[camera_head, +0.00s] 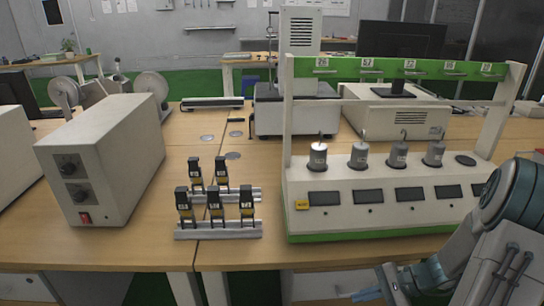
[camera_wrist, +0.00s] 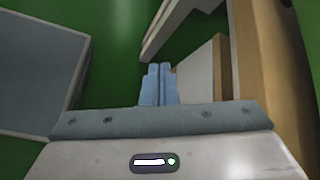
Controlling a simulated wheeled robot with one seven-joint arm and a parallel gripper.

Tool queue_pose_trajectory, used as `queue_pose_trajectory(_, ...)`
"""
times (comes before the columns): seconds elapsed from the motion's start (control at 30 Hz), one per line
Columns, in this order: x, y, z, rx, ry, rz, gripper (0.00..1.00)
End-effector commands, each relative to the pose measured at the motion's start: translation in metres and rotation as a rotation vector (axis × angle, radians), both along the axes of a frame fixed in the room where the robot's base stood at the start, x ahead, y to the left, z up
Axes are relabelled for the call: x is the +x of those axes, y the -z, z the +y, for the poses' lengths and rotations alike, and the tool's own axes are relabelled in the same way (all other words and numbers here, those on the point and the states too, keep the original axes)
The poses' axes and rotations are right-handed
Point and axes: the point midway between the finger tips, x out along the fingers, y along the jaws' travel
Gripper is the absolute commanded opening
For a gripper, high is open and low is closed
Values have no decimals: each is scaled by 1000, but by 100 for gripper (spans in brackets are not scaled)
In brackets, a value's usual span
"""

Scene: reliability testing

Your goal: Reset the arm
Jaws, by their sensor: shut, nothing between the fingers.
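My gripper (camera_wrist: 158,84) shows in the wrist view with its two light-blue fingers together and nothing between them. It points toward the green floor, beside the table's wooden structure. In the head view my grey-teal arm is folded at the lower right, in front of the table's front edge. The blue tip of my gripper (camera_head: 368,294) shows low there, below the tabletop and apart from the things on it.
The wooden table (camera_head: 120,246) bears a white box with knobs (camera_head: 105,155), a rack of small black-and-yellow devices (camera_head: 217,230) and a green-and-white test stand (camera_head: 365,225) with several grey weights. The stand is close to my arm.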

Motion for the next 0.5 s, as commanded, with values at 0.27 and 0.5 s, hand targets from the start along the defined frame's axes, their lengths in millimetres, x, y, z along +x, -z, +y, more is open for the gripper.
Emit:
queue_pose_trajectory(0.27,-27,-102,39,-290,-320,-83,0)
queue_pose_trajectory(0.5,-54,-176,60,-535,-550,-194,0)
